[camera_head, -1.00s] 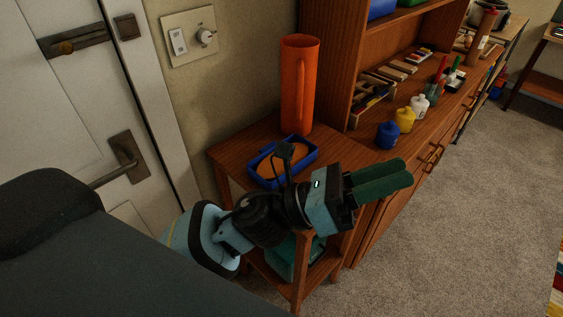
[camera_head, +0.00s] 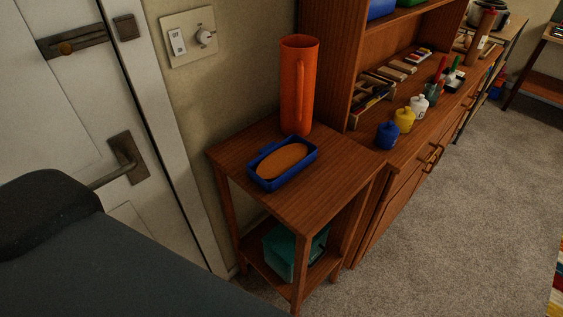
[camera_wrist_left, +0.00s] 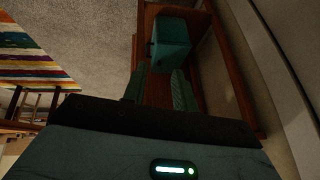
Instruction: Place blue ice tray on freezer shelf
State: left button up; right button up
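A blue tray (camera_head: 283,163) with a rounded rim tab sits on top of a small wooden side table and holds an orange-brown oval piece (camera_head: 282,161). I cannot tell whether it is the ice tray. No freezer shelf can be made out in either view. My left gripper (camera_wrist_left: 159,88) shows only in the left wrist view, with its two green fingers apart and nothing between them. It faces a teal box (camera_wrist_left: 172,46), which stands beyond the fingertips. My right gripper is not in view.
The side table (camera_head: 237,153) also bears a tall orange pitcher (camera_head: 299,85); the teal box (camera_head: 282,252) stands on its lower shelf. A wooden cabinet (camera_head: 395,190) with small jars adjoins on the right. A white door (camera_head: 85,110) is at left. Carpet (camera_head: 460,220) is clear at right.

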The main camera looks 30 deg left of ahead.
pick_arm(q)
jog(key=s+d+f+n+t+h, duration=0.1)
jog(key=s+f+n+t, duration=0.1)
jog(key=f, duration=0.8)
jog(key=shift+s+d+f+n+t+h, duration=0.15)
jog(key=shift+s+d+n+t+h, duration=0.15)
jog(key=shift+s+t, duration=0.45)
jog(key=shift+s+a, duration=0.15)
jog(key=shift+s, duration=0.1)
